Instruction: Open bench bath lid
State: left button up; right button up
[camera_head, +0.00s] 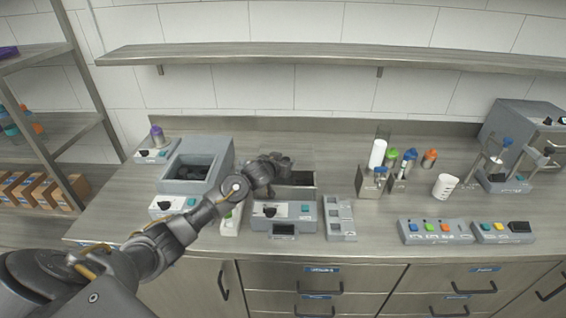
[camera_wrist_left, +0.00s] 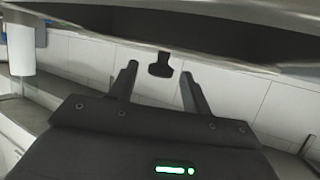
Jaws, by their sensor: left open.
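The bench bath (camera_head: 292,213) is a grey box in the middle of the counter, with a dark knob, a teal button and a small display on its front. Part of its dark inside shows at the top, and a pale lid-like panel (camera_head: 301,158) stands at its back. My left gripper (camera_head: 285,164) is over the bath and hides part of its top. In the left wrist view, my open gripper (camera_wrist_left: 159,78) has a small dark tab (camera_wrist_left: 160,65) between its fingertips, with gaps on both sides. The tab hangs at a pale edge. My right gripper is not in view.
A grey open basin (camera_head: 208,146) stands left of the bath. A slotted block (camera_head: 340,218) stands close on its right. Bottles, a white cup (camera_head: 445,186) and button boxes (camera_head: 435,231) are farther right. A shelf (camera_head: 330,56) runs above the counter (camera_head: 375,225).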

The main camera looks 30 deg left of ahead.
pick_arm(q)
jog(key=b+v, duration=0.1)
jog(key=v, duration=0.9)
jog(key=shift+s+r, duration=0.2)
jog(key=shift+s, duration=0.15)
